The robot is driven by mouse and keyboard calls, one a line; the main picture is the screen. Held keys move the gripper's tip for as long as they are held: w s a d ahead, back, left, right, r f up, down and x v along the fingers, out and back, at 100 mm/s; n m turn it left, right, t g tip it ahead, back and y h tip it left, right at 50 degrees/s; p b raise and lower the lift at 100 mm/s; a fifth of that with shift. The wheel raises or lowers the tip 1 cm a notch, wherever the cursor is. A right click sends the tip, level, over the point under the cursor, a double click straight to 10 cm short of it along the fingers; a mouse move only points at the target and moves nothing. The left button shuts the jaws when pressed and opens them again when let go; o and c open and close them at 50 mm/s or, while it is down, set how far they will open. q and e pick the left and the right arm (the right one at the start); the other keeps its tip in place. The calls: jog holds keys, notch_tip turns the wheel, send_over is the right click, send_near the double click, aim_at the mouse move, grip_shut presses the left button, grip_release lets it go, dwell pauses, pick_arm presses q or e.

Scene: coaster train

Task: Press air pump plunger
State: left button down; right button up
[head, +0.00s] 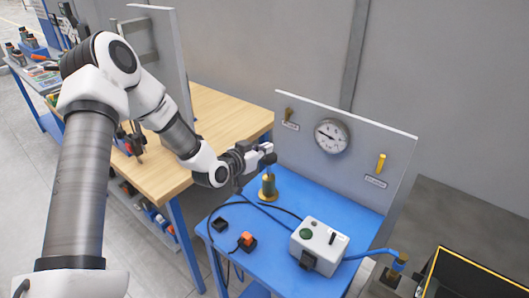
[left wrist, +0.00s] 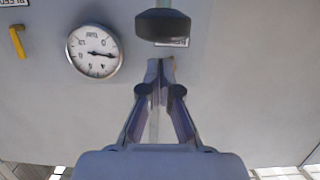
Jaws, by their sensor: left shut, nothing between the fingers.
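The air pump is a brass cylinder (head: 268,188) standing upright on the blue table, with a thin rod and a dark round plunger knob (head: 269,159) on top. The knob (left wrist: 169,25) also shows at the top of the left wrist view, which is upside down. My left gripper (head: 266,147) is shut and empty, with its fingertips close above the knob. In the left wrist view the fingertips (left wrist: 160,68) show a gap to the knob. My right gripper is not in view.
A white control box (head: 318,245), an orange-button switch (head: 247,241) and cables lie on the blue table (head: 345,208). A wooden bench (head: 215,115) stands to the left.

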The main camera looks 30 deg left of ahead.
pick_arm(q)
jog(key=shift+a+f, duration=0.15)
jog(key=shift+f, duration=0.65)
jog(key=shift+f, duration=0.1)
